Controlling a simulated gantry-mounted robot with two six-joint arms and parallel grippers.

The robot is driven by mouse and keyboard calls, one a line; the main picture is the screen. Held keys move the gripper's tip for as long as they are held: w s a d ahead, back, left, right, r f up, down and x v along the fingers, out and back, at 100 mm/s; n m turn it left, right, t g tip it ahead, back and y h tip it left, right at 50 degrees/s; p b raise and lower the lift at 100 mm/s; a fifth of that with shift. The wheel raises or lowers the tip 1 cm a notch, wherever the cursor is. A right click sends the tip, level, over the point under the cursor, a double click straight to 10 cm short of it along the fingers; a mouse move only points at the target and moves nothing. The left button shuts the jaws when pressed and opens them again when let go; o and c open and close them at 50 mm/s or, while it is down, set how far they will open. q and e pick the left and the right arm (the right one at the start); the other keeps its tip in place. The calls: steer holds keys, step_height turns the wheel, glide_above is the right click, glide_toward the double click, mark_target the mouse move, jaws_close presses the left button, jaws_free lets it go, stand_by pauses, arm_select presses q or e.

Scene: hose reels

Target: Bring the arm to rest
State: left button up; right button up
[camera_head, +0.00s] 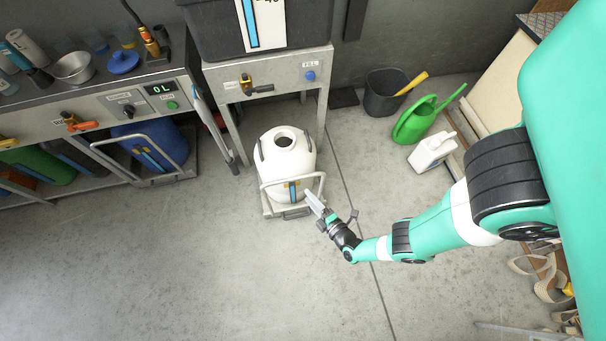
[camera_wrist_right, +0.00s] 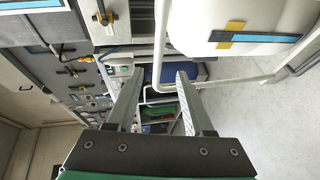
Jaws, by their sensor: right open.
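My right gripper (camera_head: 318,205) is at the end of my green arm, in front of and a little right of the white tank (camera_head: 287,160) in the head view. The tank stands upright on a low wheeled cart with a grey handle bar (camera_head: 292,182). In the right wrist view my gripper (camera_wrist_right: 160,98) has its two fingers spread apart. No object is gripped between them. The tank (camera_wrist_right: 240,25) and the cart's pale bar (camera_wrist_right: 160,50) show just beyond the fingers. Whether a finger touches the bar I cannot tell. My left gripper is not in view.
A fill stand (camera_head: 270,75) is behind the tank, and a bench (camera_head: 90,110) with a blue drum (camera_head: 150,145) below is at left. A black bin (camera_head: 385,92), green watering can (camera_head: 417,120) and white jug (camera_head: 432,150) stand at right. The front floor is clear.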

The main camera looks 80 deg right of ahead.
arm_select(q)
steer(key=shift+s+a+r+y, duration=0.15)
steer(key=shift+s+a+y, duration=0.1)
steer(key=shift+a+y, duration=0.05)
arm_select(e)
steer(key=shift+s+a+r, duration=0.1)
steer(key=shift+s+a, duration=0.15)
steer(key=shift+s, duration=0.1)
steer(key=shift+d, duration=0.1)
